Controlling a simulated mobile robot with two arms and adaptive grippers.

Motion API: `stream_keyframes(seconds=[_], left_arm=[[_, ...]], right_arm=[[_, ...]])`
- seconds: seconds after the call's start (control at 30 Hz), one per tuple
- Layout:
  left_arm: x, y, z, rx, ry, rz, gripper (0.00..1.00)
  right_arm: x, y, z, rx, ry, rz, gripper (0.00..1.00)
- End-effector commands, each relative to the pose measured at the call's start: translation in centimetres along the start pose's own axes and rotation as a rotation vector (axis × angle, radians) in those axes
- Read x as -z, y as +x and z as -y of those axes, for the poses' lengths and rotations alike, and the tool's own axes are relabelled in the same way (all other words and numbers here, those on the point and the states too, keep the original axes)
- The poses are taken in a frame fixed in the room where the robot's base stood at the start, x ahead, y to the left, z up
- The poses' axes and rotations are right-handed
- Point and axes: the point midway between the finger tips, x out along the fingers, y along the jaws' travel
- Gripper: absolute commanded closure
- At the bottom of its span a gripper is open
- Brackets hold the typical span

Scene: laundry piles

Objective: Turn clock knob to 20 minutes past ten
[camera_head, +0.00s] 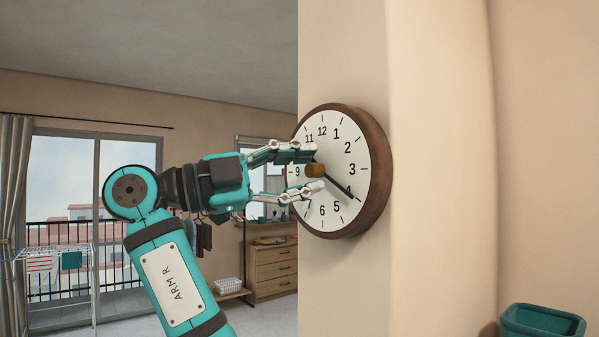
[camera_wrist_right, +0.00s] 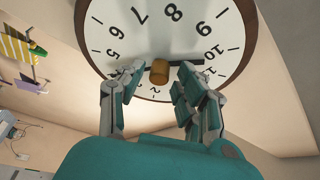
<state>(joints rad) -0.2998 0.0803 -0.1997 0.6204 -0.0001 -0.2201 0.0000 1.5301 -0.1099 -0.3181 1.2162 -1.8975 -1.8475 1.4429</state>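A round wall clock (camera_head: 361,135) with a brown rim and white face hangs on the beige wall. It also fills the top of the right wrist view (camera_wrist_right: 185,40), upside down. At its centre is a tan knob (camera_head: 315,170), also in the wrist view (camera_wrist_right: 159,72). A long dark hand (camera_head: 340,186) points at the 4. In the wrist view a dark hand (camera_wrist_right: 190,63) runs from the knob toward the 10–11 side, partly behind a finger. My right gripper (camera_head: 313,171) is open, its fingers either side of the knob with gaps. My left gripper is not in view.
A teal bin (camera_head: 541,321) stands at the lower right. Behind my right arm are a wooden dresser (camera_head: 272,268), a drying rack (camera_head: 60,262) and a glass balcony door. The wall right of the clock is bare.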

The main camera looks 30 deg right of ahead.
Motion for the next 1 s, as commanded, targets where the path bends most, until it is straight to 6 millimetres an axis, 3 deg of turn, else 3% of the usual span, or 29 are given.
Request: stream_keyframes(seconds=[0.3, 0.43, 0.8, 1.0], left_arm=[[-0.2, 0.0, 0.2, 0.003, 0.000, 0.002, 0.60], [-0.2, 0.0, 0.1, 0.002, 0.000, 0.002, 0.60], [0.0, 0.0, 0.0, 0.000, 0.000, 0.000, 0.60], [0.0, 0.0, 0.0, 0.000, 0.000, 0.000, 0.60]], right_arm=[[0.0, -0.1, -0.1, -0.001, -0.001, 0.000, 0.57], [0.0, -1.2, 0.0, 0.000, -0.002, 0.001, 0.57], [0.0, -9.0, 0.0, 0.002, -0.004, 0.001, 0.57], [-0.1, -11.2, 0.0, -0.005, -0.003, 0.002, 0.57]])
